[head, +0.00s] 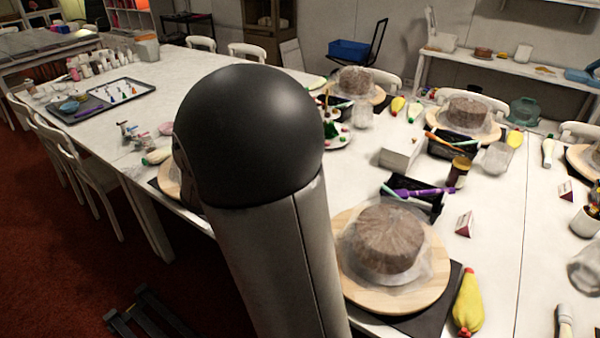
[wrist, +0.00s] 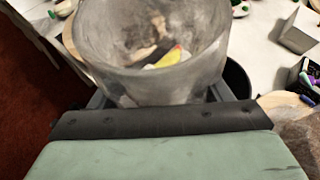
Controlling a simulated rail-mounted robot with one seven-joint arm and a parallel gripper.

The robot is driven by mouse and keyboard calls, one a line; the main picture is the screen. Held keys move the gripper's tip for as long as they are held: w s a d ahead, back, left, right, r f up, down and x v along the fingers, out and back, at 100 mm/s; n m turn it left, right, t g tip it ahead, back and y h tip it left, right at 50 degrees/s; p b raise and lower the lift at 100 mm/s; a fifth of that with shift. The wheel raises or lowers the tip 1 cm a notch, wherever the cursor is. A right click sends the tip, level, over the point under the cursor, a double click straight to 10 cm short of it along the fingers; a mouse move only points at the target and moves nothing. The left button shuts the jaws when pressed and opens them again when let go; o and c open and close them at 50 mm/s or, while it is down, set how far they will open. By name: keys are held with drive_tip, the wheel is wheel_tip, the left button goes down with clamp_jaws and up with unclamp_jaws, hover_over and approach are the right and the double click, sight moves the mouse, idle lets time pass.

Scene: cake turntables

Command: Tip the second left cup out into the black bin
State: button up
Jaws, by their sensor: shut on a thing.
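A translucent grey cup (wrist: 150,75) fills the upper middle of the wrist view, its open mouth toward the top. My gripper (wrist: 155,98) is shut on it, with dark fingers at both sides of its lower part. A yellow and red shape and a brownish patch show inside or through the cup; I cannot tell which. A dark round rim, perhaps the black bin (wrist: 238,80), shows partly behind the cup at right. In the head view my arm hides my gripper and the held cup. Other clear cups stand on the table (head: 361,115), (head: 497,158), (head: 584,268).
A wrapped cake (head: 382,240) sits on a wooden turntable (head: 360,290) right of my arm. Black caddies (head: 418,207) and a yellow piping bag (head: 467,302) are near it. A white box (head: 400,152) stands behind. More cakes and tools crowd the table's right side.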

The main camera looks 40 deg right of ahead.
drive_tip(key=s+d+f+n+g+h+b, duration=0.1)
drive_tip(key=s+d+n+g+h+b, duration=0.3)
drive_tip(key=d, duration=0.5)
drive_tip(key=s+d+f+n+g+h+b, duration=0.25)
drive_tip(key=s+d+g+h, duration=0.2)
drive_tip(key=s+d, duration=0.35)
drive_tip(key=w+a+r+n+t+h+p, duration=0.1)
drive_tip(key=w+r+n+h+p, duration=0.3)
drive_tip(key=n+p, duration=0.4)
drive_tip(key=shift+w+r+t+p, duration=0.25)
drive_tip(key=shift+t+p, duration=0.5)
drive_tip(key=shift+p, duration=1.8)
drive_tip(key=shift+a, duration=0.15)
